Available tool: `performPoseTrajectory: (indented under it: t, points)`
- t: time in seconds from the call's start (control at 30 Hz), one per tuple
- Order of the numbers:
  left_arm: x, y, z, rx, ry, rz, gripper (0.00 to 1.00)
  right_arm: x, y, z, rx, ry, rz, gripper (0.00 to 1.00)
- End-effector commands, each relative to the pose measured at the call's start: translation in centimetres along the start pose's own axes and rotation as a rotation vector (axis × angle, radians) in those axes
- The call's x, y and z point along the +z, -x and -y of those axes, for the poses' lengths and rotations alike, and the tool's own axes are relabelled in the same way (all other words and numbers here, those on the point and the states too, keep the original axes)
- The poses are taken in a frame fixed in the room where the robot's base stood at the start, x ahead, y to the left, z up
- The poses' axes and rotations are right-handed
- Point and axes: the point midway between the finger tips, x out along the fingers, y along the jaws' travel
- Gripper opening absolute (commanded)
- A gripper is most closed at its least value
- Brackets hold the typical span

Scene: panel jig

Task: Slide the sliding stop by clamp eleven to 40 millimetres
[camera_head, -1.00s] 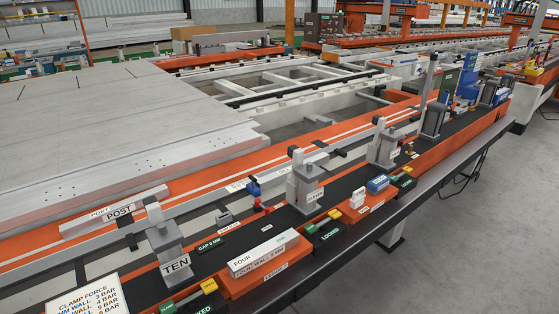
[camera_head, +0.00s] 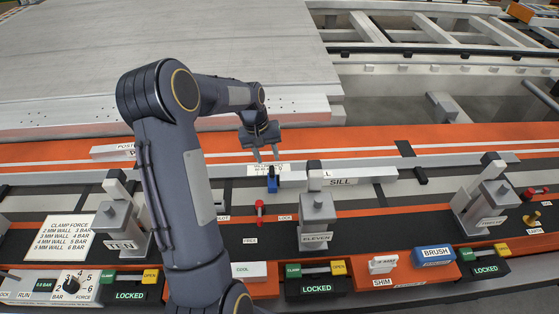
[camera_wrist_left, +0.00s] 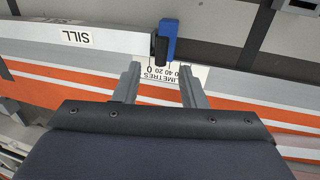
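The sliding stop is a small blue block (camera_head: 272,181) on the pale rail, left of clamp eleven (camera_head: 317,212); it also shows in the left wrist view (camera_wrist_left: 170,38) with a black piece beside it. A white millimetre scale (camera_wrist_left: 172,76) lies along the rail by the stop; I cannot read its setting surely. A small red lever (camera_head: 259,211) stands in front of the stop, near FREE and LOCK labels; its setting is unclear. My left gripper (camera_head: 267,157) is open and empty, its fingers above the scale, apart from the stop. My right gripper is not in view.
The sill bar (camera_head: 345,178) lies right of the stop. Clamp ten (camera_head: 121,220) stands left, partly near my arm, and another clamp (camera_head: 483,200) stands right. A large pale panel (camera_head: 200,50) fills the back. The brush block (camera_head: 434,255) sits at the front edge.

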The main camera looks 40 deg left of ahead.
Motion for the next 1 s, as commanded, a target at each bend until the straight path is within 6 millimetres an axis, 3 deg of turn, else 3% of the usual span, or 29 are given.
performPoseTrajectory:
  t: [0.6,0.93,1.0]
  points:
    - [-0.3,-7.8,0.2,-0.004,0.008,0.007,0.38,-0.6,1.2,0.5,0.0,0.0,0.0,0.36]
    - [-0.4,-8.3,0.2,-0.004,0.008,0.004,0.38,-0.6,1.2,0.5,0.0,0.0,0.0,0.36]
    - [-0.4,-8.3,0.2,-0.004,0.008,0.004,0.3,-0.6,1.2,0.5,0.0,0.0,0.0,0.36]
